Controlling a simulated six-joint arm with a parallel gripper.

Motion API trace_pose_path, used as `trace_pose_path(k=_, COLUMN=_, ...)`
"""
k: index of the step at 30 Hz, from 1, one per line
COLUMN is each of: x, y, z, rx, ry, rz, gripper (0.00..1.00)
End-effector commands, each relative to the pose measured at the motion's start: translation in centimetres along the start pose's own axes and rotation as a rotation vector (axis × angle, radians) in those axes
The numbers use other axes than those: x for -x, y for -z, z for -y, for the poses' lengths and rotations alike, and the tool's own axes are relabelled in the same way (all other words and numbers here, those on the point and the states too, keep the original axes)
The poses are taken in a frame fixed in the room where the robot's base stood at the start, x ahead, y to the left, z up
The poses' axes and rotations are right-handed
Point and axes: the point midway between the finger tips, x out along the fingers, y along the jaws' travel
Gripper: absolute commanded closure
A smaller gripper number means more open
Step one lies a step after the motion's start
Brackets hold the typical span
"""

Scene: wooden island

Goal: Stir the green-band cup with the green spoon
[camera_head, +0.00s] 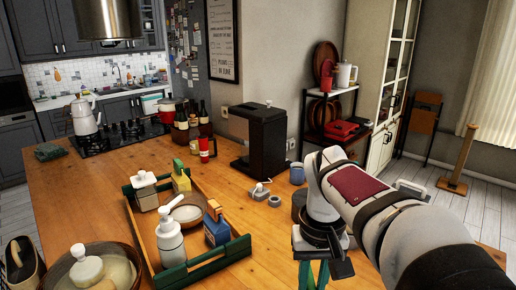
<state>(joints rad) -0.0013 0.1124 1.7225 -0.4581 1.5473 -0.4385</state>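My arm comes in from the lower right and bends down at its white wrist. My gripper (316,262) is at the bottom edge, right of centre, above the wooden island. Dark green strips show below the wrist, and I cannot tell whether they are fingers or something else. The frame cuts off the tips, so whether the gripper is open or shut is unclear. I cannot make out a cup with a green band or a green spoon. They may be hidden behind my arm or out of frame.
A wooden tray (208,263) with green corners holds several bottles and boxes at centre left. A bowl (130,258) stands at the lower left. A black coffee machine (265,141), a grey-blue cup (297,173) and a red mug (205,148) stand farther back. Bare wood (95,195) shows left of the tray.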

Motion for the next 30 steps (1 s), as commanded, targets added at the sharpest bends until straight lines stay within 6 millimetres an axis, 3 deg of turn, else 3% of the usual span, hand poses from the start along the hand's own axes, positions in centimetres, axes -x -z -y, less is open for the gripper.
trace_pose_path(k=6, x=-3.9, y=-2.3, z=-1.2, rx=-0.262, ry=-0.104, rz=-0.181, gripper=1.00)
trace_pose_path(k=11, x=-5.9, y=-3.1, z=-2.4, rx=-0.504, ry=-0.262, rz=-0.335, gripper=1.00)
trace_pose_path(k=14, x=-6.8, y=-3.3, z=-3.0, rx=-0.655, ry=-0.389, rz=-0.421, gripper=1.00)
trace_pose_path(k=19, x=-7.8, y=-2.7, z=-4.1, rx=-0.934, ry=-0.769, rz=-0.602, gripper=1.00)
trace_pose_path(k=24, x=-7.8, y=-0.8, z=-3.5, rx=-0.949, ry=-1.038, rz=-0.760, gripper=1.00)
trace_pose_path(k=30, x=-7.6, y=0.9, z=-2.0, rx=-0.842, ry=-1.120, rz=-0.901, gripper=1.00)
